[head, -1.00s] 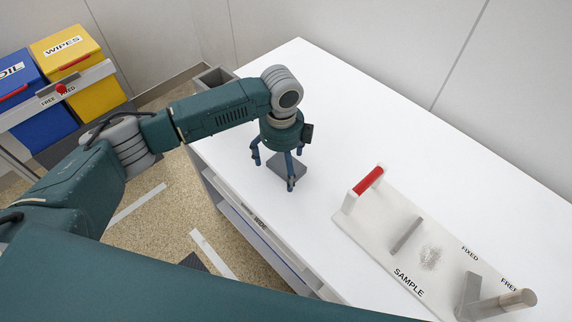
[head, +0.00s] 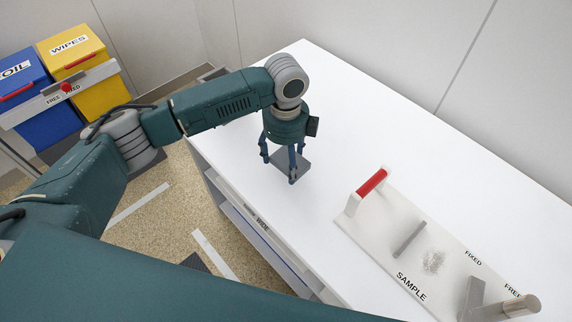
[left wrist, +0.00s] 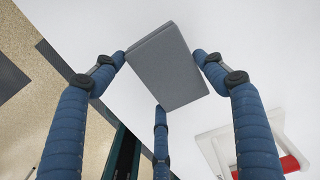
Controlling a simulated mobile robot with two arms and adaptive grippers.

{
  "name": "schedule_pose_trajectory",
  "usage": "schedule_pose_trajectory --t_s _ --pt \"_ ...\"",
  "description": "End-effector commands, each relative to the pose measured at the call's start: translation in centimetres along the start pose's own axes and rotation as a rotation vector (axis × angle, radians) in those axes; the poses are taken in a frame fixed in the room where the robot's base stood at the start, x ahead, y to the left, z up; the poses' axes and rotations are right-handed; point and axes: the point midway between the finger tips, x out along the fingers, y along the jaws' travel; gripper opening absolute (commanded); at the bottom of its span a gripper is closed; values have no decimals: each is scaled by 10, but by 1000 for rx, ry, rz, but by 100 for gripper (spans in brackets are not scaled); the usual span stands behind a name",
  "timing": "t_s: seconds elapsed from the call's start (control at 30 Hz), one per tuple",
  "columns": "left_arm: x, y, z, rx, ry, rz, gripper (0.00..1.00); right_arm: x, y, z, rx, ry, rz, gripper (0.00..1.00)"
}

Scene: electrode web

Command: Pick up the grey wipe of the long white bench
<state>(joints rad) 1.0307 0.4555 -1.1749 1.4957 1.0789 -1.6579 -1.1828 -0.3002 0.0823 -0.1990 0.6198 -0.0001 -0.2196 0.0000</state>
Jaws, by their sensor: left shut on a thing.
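The grey wipe (head: 305,166) is a flat, dark grey rectangle over the near left part of the long white bench (head: 340,125). In the left wrist view the wipe (left wrist: 168,68) sits tilted between the blue fingers. My left gripper (head: 285,165) points down with its fingers closed in on the wipe's edges. Whether the wipe is clear of the bench top is hard to tell. My right gripper is in neither view.
A white board marked SAMPLE (head: 375,225), with a red handle (head: 371,183) and metal posts, lies on the bench to the right. Yellow WIPES (head: 80,75) and blue OIL (head: 38,115) bins stand far left. The bench's back is clear.

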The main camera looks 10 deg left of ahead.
Motion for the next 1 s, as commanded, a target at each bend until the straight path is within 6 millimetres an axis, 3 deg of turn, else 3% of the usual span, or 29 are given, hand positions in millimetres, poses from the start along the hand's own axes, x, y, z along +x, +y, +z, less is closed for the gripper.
schedule_pose_trajectory --t_s 0.4,0.6,0.8,1.0 --pt "-110 -2 0 0 -1 -5 55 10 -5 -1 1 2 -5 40" --pt "-149 -1 0 1 0 -3 55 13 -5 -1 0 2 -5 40" --pt "-169 0 0 1 1 0 55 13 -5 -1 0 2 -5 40" --pt "-173 0 0 0 0 1 55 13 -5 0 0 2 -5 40"
